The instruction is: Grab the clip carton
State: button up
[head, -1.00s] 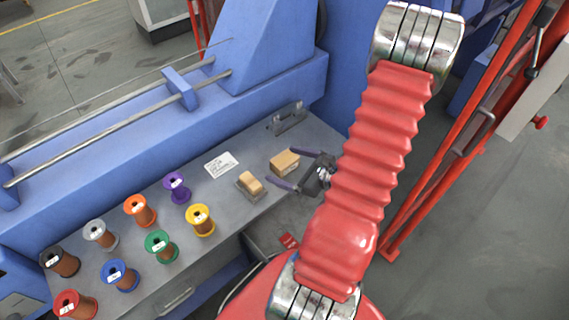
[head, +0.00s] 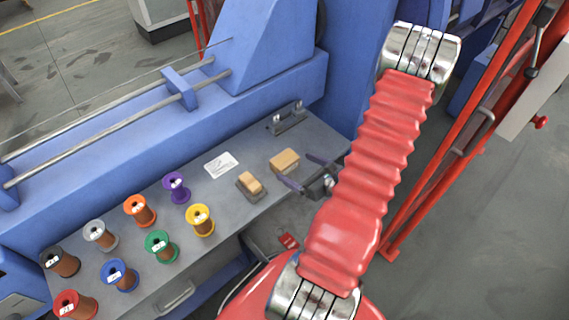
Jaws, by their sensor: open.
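A small tan cardboard carton (head: 284,160), which looks like the clip carton, sits on the grey bench top in the middle of the head view. My gripper (head: 293,167) is open, with its two dark purple fingers spread and pointing left towards the carton. One fingertip is just below the carton's near right side and the other is to its right. The jaws hold nothing. I cannot tell how high the fingers are above the bench, or whether they touch the carton.
A tan block on a grey base (head: 250,184) lies close left of the carton. A white label card (head: 221,165) and a metal bracket (head: 286,118) are behind. Several coloured spools, including a yellow one (head: 200,220), stand at left. A blue machine frame (head: 272,88) rises behind the bench.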

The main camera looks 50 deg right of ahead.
aim_at(288, 163)
jog(key=shift+x, duration=3.2)
jog(key=shift+x, duration=2.6)
jog(key=shift+d+r, duration=0.15)
jog(key=shift+d, duration=0.1)
jog(key=shift+c, duration=0.4)
jog(key=c, duration=1.2)
